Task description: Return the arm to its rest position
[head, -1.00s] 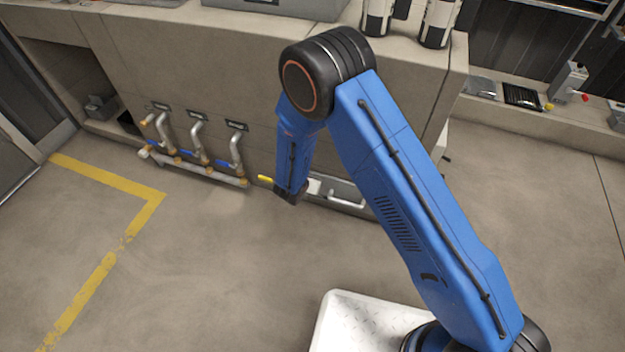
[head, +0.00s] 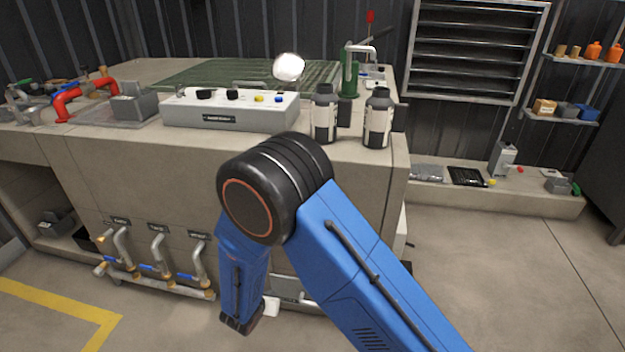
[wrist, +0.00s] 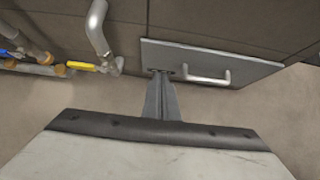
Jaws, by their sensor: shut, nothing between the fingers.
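My blue arm (head: 345,250) rises from the lower right to a black elbow joint (head: 272,185) in front of the counter. From there its forearm (head: 243,272) hangs down, close to the counter's front in the picture. My gripper (wrist: 162,95) shows in the wrist view as two grey fingers held together, with nothing between them. It points toward a grey panel with a pale handle (wrist: 207,77). I cannot tell whether the fingertips touch the panel.
Pipes with valves (head: 158,255) run low on the counter front, left of the forearm. A yellow valve lever (wrist: 82,66) is left of the fingers. Two black bottles (head: 377,118) and a grey control box (head: 230,108) stand on the counter (head: 120,150). Open floor (head: 500,270) lies right.

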